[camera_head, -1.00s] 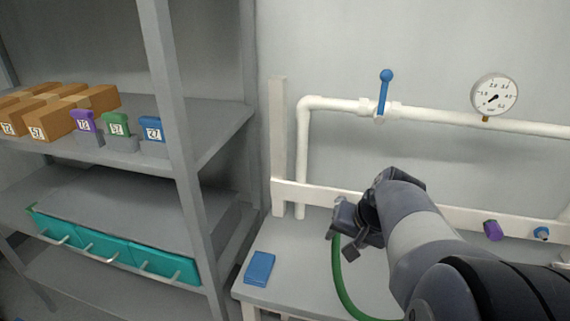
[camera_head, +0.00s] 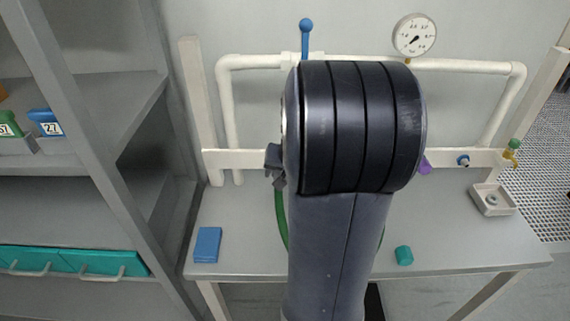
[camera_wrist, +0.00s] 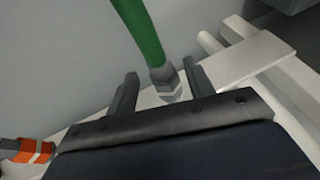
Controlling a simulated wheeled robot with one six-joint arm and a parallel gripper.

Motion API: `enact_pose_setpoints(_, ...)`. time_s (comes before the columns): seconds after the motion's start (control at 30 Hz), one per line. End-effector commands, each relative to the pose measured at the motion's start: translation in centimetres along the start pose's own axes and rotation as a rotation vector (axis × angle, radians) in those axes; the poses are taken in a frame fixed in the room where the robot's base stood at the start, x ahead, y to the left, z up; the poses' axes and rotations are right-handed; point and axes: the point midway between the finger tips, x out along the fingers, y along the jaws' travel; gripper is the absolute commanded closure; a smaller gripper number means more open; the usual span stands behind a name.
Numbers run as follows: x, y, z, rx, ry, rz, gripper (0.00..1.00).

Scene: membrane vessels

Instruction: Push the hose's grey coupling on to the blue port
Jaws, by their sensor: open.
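The green hose (camera_wrist: 146,35) with its grey coupling (camera_wrist: 168,88) shows in the wrist view. The coupling lies between the two fingers of my gripper (camera_wrist: 160,70), which are spread with a gap beside it. In the head view my gripper (camera_head: 275,165) is at the left part of the white rail, mostly hidden by my arm. The hose (camera_head: 281,222) hangs down below it in a loop behind my arm; the coupling is hidden there. The blue port (camera_head: 463,160) is on the rail to the right, with nothing on it.
A purple port (camera_head: 425,166) and a green-capped brass fitting (camera_head: 512,152) flank the blue port. A blue block (camera_head: 207,244), a teal piece (camera_head: 403,255) and a grey square tray (camera_head: 493,200) are on the bench (camera_head: 450,235). A shelf unit (camera_head: 110,190) stands left. An orange-banded thing (camera_wrist: 32,150) shows in the wrist view.

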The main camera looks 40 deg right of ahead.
Motion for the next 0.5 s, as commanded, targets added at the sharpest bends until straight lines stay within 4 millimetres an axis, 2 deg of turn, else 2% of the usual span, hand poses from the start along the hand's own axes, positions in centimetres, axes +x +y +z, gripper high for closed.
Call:
enact_pose_setpoints(0.2,1.6,0.0,0.0,0.000,-0.001,0.001,0.50)
enact_pose_setpoints(0.5,1.7,0.0,0.0,0.000,0.000,0.000,0.50)
